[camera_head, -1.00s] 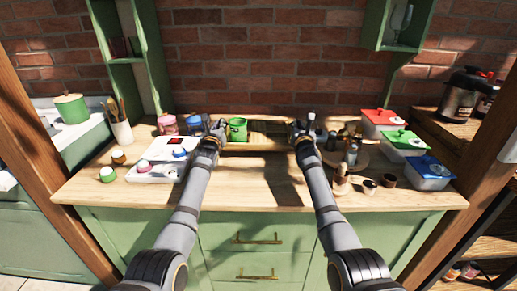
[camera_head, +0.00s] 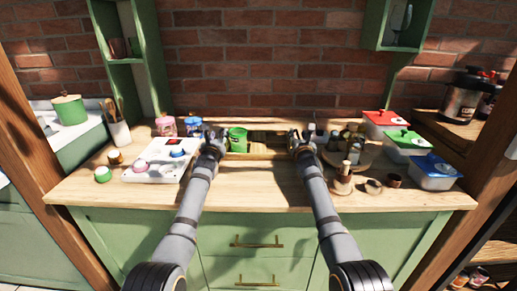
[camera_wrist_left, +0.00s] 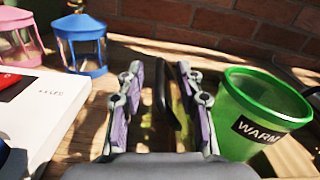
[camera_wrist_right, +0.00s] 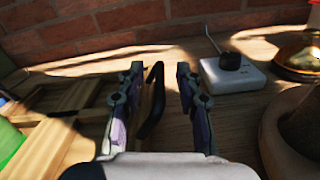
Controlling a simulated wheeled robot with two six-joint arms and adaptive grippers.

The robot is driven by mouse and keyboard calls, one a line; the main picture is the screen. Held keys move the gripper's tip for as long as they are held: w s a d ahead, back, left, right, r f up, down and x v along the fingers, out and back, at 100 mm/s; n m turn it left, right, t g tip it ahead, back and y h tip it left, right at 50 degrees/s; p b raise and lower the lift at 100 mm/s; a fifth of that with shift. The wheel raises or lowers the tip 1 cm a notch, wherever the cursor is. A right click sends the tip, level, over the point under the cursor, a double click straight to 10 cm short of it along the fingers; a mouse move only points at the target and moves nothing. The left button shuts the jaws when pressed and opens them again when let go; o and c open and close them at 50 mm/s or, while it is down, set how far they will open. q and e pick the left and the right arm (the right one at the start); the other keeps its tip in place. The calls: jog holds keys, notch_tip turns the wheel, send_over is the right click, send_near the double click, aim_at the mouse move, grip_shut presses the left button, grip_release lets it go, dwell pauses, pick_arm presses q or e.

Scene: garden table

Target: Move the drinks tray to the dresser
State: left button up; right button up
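The wooden drinks tray (camera_head: 262,156) is at the back middle of the dresser top (camera_head: 250,187), apparently resting on it. A green cup (camera_head: 238,141) marked WARM stands at the tray's left end; it also shows in the left wrist view (camera_wrist_left: 262,112). My left gripper (camera_head: 214,137) is open, its fingers either side of the dark left handle (camera_wrist_left: 163,92) with gaps. My right gripper (camera_head: 301,137) is open around the dark right handle (camera_wrist_right: 153,105), also with gaps. Part of the tray is hidden behind my arms.
Left stand pink and blue lanterns (camera_head: 193,127) and a white box with knobs (camera_head: 156,170). Right stand a round board with bottles (camera_head: 360,161), small cups (camera_head: 374,187) and lidded boxes (camera_head: 432,172). A brick wall is behind. The dresser's front middle is clear.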

pick_arm(q)
jog(key=s, duration=1.2)
jog(key=shift+a, duration=0.2)
jog(key=shift+w, duration=0.1)
pick_arm(e)
jog(key=shift+s+a, duration=0.1)
jog(key=shift+s, duration=0.4)
jog(key=s, duration=1.1)
